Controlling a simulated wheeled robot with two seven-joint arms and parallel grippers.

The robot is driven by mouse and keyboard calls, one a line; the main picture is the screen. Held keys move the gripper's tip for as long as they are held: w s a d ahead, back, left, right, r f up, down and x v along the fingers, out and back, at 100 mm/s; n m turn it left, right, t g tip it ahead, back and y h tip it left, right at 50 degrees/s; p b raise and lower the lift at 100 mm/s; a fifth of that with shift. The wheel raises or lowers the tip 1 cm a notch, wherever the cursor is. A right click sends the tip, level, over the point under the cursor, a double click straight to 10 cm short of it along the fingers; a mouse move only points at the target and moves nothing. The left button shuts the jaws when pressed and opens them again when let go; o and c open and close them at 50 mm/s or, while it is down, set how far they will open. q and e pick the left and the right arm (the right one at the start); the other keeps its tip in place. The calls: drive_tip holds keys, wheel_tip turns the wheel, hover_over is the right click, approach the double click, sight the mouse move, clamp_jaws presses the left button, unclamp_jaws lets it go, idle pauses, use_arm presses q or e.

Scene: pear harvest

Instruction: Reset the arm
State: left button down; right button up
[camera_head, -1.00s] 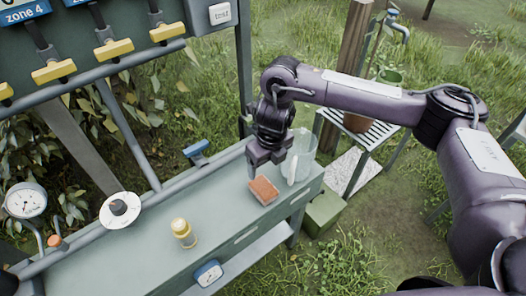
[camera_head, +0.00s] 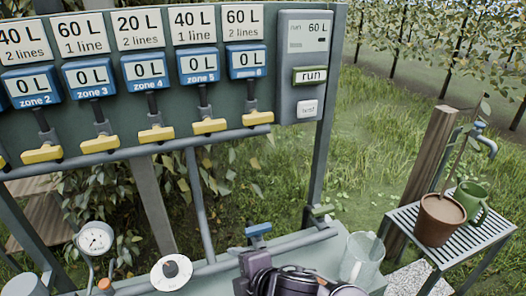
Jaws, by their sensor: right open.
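My right gripper (camera_head: 254,272) shows at the bottom middle of the head view, over the bench (camera_head: 222,278). It is dark purple, and only its end and part of the wrist are in the picture. It is open, and I see nothing held in it. The rest of the right arm is cut off by the bottom edge. My left gripper is not in view.
A clear jug (camera_head: 361,262) stands on the bench right of my gripper. A blue-handled valve (camera_head: 258,231) is just behind it. The control panel (camera_head: 262,105) with yellow levers rises behind. A slatted stand (camera_head: 466,240) holds a brown pot (camera_head: 438,220) and green mug (camera_head: 470,200).

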drive_tip(key=s+d+f+m+g+h, duration=0.1)
drive_tip(key=s+d+f+m+h, duration=0.1)
drive_tip(key=s+d+m, duration=0.4)
drive_tip(key=s+d+f+m+g+h, duration=0.2)
drive_tip(key=s+d+f+m, duration=0.1)
drive_tip(key=d+m, duration=0.6)
drive_tip(key=s+d+f+m+g+h, duration=0.1)
drive_tip(key=s+d+f+m+h, duration=0.2)
drive_tip(key=d+m, duration=0.45)
wheel_tip(320, 180, down, 29)
drive_tip(key=s+d+n+g, duration=0.2)
drive_tip(key=s, duration=0.1)
drive_tip(key=s+d+f, duration=0.3)
drive_tip(key=s+f, duration=1.5)
drive_tip(key=s, duration=0.1)
drive_tip(key=shift+s+d+f+g, duration=0.2)
drive_tip(key=shift+f+g, duration=0.15)
drive_tip(key=shift+g, duration=0.05)
